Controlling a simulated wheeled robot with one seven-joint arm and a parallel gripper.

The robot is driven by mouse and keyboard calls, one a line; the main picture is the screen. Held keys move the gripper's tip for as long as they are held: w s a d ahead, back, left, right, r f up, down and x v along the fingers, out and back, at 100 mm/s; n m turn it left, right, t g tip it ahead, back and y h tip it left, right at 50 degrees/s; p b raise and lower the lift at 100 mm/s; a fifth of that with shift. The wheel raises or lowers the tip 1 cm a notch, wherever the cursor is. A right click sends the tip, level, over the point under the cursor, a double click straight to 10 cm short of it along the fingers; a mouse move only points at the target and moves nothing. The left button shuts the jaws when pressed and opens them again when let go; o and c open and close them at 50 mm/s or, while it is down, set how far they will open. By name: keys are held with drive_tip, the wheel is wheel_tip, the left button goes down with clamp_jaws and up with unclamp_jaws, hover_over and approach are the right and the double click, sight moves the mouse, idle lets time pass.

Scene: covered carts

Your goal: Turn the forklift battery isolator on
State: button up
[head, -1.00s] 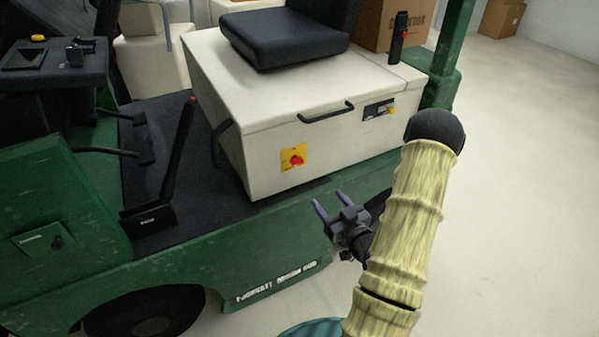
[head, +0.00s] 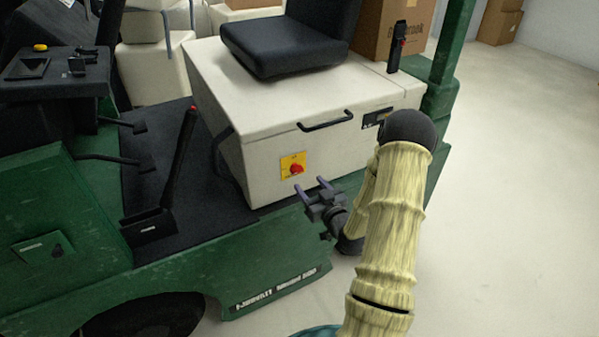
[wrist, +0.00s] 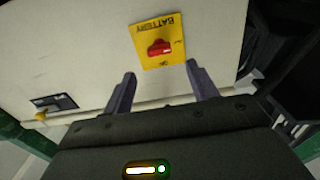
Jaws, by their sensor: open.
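The battery isolator is a red rotary knob (head: 296,170) on a yellow plate (head: 287,161), set in the side of the forklift's cream battery box (head: 262,158). In the wrist view the red knob (wrist: 160,47) sits on the yellow plate (wrist: 147,28), which reads "BATTERY" upside down. My gripper (head: 311,187) is open and empty, just below and right of the plate in the head view. In the wrist view the open fingers of my gripper (wrist: 160,76) point toward the knob, apart from it, with the knob roughly between their lines.
A black handle (head: 326,122) sticks out above and right of the plate. A black lever (head: 180,155) stands on the floor plate at left. Open floor (head: 510,200) lies to the right.

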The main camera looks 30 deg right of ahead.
sight(299, 171)
drive_tip(key=w, duration=0.7)
drive_tip(key=shift+w+a, duration=0.15)
drive_tip(key=shift+w, duration=0.15)
drive_tip(key=c, duration=1)
